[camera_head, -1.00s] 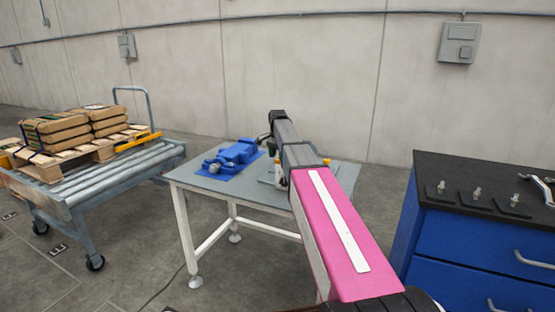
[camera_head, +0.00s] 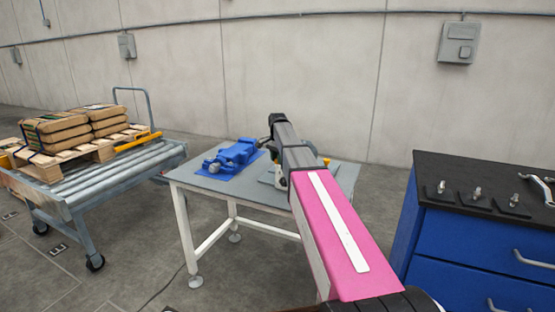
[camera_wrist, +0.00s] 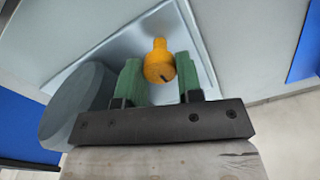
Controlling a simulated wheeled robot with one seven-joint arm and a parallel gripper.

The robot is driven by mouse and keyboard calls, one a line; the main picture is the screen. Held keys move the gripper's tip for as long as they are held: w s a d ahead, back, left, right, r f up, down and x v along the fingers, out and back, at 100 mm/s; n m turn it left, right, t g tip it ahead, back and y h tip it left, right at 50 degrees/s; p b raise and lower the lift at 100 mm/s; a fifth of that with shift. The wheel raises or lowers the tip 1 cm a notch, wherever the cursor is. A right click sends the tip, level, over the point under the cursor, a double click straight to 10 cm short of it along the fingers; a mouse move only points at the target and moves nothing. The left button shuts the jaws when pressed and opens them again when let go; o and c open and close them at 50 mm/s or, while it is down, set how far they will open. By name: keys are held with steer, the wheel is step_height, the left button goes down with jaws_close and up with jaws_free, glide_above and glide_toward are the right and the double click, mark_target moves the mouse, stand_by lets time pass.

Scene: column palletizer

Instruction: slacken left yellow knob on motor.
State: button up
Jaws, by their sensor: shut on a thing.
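The yellow knob (camera_wrist: 159,62) sits between the two green fingers of my gripper (camera_wrist: 157,80) in the wrist view. My gripper is shut on it. The knob has a round end with a dark slot and a narrower part pointing away. A grey cylinder (camera_wrist: 72,105), which looks like the motor's body, stands to the left of the fingers. In the head view my arm hides the held knob and most of the motor. A small yellow part (camera_head: 326,162) shows just right of my arm there. The pale plate (camera_wrist: 125,45) lies beneath the knob.
The grey table (camera_head: 205,186) carries a blue vise (camera_head: 233,157) left of my arm. A blue cabinet (camera_head: 470,240) with a dark top and several small fittings stands at the right. A roller cart (camera_head: 110,175) with a loaded pallet stands at the left.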

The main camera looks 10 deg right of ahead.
steer(key=n, duration=0.8)
steer(key=shift+n, duration=0.3)
steer(key=n, duration=0.4)
steer(key=shift+n, duration=2)
steer(key=o, duration=0.9)
steer(key=shift+r, duration=0.1)
